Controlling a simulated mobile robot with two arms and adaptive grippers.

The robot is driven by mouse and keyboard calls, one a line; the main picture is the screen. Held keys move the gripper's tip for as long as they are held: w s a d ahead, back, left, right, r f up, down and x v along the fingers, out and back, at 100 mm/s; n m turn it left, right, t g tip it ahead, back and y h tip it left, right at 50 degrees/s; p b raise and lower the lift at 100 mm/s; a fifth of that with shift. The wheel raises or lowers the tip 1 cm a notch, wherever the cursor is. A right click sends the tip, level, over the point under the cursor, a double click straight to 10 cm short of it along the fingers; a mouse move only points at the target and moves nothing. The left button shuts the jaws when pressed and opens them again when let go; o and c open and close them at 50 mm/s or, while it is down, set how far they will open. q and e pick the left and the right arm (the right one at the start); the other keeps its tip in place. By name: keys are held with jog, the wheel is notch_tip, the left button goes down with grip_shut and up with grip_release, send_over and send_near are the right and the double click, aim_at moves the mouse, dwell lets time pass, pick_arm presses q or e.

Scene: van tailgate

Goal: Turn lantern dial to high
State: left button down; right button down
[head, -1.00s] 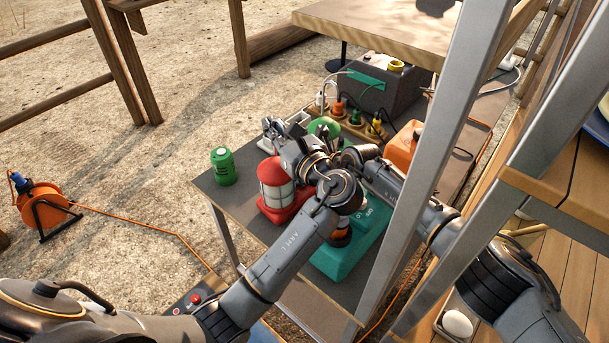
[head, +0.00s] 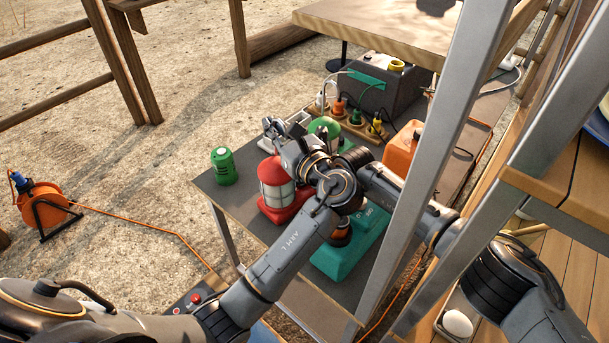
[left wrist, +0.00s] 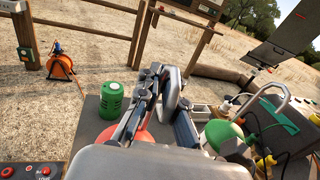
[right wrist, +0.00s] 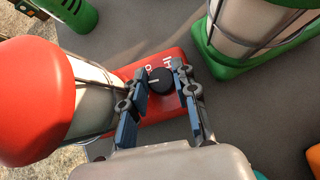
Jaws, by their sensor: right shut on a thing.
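The red lantern (head: 276,185) stands upright on the grey table; its red cap and base fill the left of the right wrist view (right wrist: 88,85). Its black dial (right wrist: 161,84) sits on the red base beside white lettering, partly hidden. A pale pointer mark on the dial faces left in that view. My right gripper (right wrist: 159,76) has a finger on either side of the dial and is shut on it. In the head view, my left arm hides the right gripper. My left gripper (head: 273,127) is raised above the lantern, its fingers apart and empty in the left wrist view (left wrist: 161,75).
A green canister (head: 223,167) stands left of the lantern, a green lantern (head: 323,127) behind it. A teal box (head: 350,247) is close in front. A power strip (head: 352,125) and orange container (head: 402,150) lie beyond. A metal post (head: 425,160) rises at right.

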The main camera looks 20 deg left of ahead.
jog(key=c, duration=1.3)
grip_release()
jog(key=shift+w+d+n+g, duration=0.1)
jog(key=shift+n+g, duration=0.3)
jog(key=shift+n, duration=0.1)
pick_arm(q)
jog(key=shift+f, duration=0.1)
pick_arm(e)
jog(key=v, duration=1.2)
jog(key=w+d+r+m+t+y, duration=0.1)
jog(key=w+d+r+m+t, duration=0.2)
jog(key=w, duration=0.4)
jog(key=w+d+r+m+t+y, duration=0.1)
jog(key=w+d+r+m+t, duration=0.2)
jog(key=w+r+m, duration=0.3)
jog(key=w+d+r+m+t+y, duration=0.1)
jog(key=w+d+r+m+t, duration=0.3)
jog(key=w, duration=0.5)
jog(key=shift+w+r+m, duration=0.25)
jog(key=shift+w+m, duration=0.05)
jog(key=shift+m, duration=0.1)
